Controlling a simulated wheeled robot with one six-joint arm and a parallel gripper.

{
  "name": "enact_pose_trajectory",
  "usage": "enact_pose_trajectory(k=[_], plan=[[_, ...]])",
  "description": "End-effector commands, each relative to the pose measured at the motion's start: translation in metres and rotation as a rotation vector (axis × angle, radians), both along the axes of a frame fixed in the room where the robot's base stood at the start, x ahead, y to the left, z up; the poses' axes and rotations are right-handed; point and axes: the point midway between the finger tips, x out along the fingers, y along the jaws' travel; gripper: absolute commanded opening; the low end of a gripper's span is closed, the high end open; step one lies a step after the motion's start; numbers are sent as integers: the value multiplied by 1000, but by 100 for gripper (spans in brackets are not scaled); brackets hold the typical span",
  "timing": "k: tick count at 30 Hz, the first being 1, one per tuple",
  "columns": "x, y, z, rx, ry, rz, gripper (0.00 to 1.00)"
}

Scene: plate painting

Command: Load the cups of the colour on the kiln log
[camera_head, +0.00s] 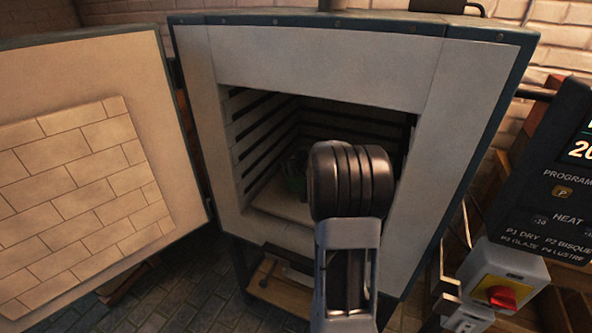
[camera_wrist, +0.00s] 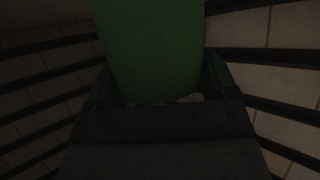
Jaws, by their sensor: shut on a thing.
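A green cup (camera_wrist: 150,45) fills the top middle of the wrist view, between the dark fingers of my gripper (camera_wrist: 160,80). The gripper is shut on it. In the head view, the green cup (camera_head: 294,184) shows small and dark inside the kiln (camera_head: 330,78), low over the pale kiln floor (camera_head: 272,203). My arm reaches in through the opening and hides the right part of the chamber. I cannot tell whether the cup touches the floor. No kiln log is readable.
The kiln door (camera_head: 75,170) stands open at the left. Grooved walls (camera_head: 250,130) close in on both sides of my gripper. A control panel (camera_head: 560,185) and a box with a red switch (camera_head: 500,290) are at the right.

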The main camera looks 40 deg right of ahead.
Motion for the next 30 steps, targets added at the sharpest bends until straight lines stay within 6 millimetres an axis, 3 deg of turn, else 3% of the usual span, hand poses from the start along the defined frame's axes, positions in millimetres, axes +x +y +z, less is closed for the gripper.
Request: enact_pose_trajectory(k=[11,12,18,27,30], plan=[[0,0,-3,-1,-2,0,31],[0,0,-3,0,-1,0,81],[0,0,-3,0,-1,0,100],[-1,0,3,0,-1,0,100],[-11,2,9,-1,-1,-2,100]])
